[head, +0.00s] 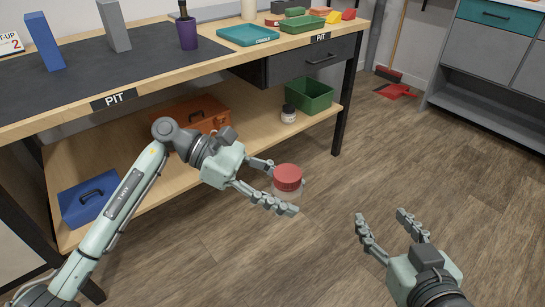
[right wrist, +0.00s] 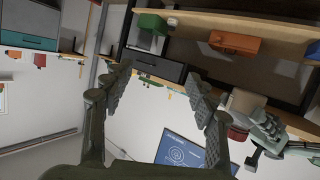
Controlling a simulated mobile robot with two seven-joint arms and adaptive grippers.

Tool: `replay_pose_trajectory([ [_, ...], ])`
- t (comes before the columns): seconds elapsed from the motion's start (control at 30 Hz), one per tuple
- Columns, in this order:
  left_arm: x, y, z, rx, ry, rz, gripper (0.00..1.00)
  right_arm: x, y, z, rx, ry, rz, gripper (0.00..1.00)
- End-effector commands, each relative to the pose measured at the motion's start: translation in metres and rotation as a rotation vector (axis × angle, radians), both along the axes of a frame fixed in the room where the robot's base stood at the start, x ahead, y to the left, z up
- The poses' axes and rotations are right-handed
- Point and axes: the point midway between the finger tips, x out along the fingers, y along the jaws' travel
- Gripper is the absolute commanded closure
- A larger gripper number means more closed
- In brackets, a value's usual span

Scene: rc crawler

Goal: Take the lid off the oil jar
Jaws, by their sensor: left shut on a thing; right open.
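The jar I take as the oil jar (head: 293,190) has a wide red lid (head: 287,171) on top and a pale body. It is held above the floor in front of the workbench, roughly upright. My left gripper (head: 276,187) is shut on the jar's body, its fingers around the sides below the lid. The jar also shows in the right wrist view (right wrist: 243,101), with its red lid (right wrist: 238,133) seen beside the right fingers. My right gripper (head: 382,217) is open and empty, lower and to the right of the jar, not touching it.
The workbench (head: 215,66) carries a purple cup (head: 186,32), a teal tray (head: 247,35) and several small items. Its lower shelf holds a blue toolbox (head: 90,199), an orange toolbox (head: 192,113), a dark-lidded jar (head: 288,114) and a green bin (head: 310,95). The floor between the grippers is clear.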

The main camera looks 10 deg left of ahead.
Motion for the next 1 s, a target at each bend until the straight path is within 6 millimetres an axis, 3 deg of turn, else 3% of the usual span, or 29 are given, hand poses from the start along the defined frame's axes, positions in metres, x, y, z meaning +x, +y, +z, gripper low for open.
replay_pose_trajectory([
  [0.17, 0.0, 0.0, 0.001, -0.001, 0.0, -0.001, 1.0, 0.03, 0.022, 0.045, 0.052, -0.16, 0.024, 0.42],
  [0.33, 0.0, 0.0, 0.001, -0.001, -0.001, 0.0, 1.0, 0.058, 0.059, 0.116, 0.128, -0.39, 0.086, 0.42],
  [0.53, 0.0, 0.0, 0.001, -0.001, -0.001, 0.001, 1.0, 0.066, 0.109, 0.203, 0.211, -0.662, 0.207, 0.42],
  [0.77, 0.0, 0.0, 0.001, -0.001, -0.001, 0.001, 1.0, 0.039, 0.172, 0.294, 0.282, -0.963, 0.421, 0.42],
  [1.0, 0.0, 0.0, 0.001, -0.001, -0.001, 0.001, 1.0, -0.028, 0.244, 0.361, 0.302, -1.256, 0.754, 0.42],
])
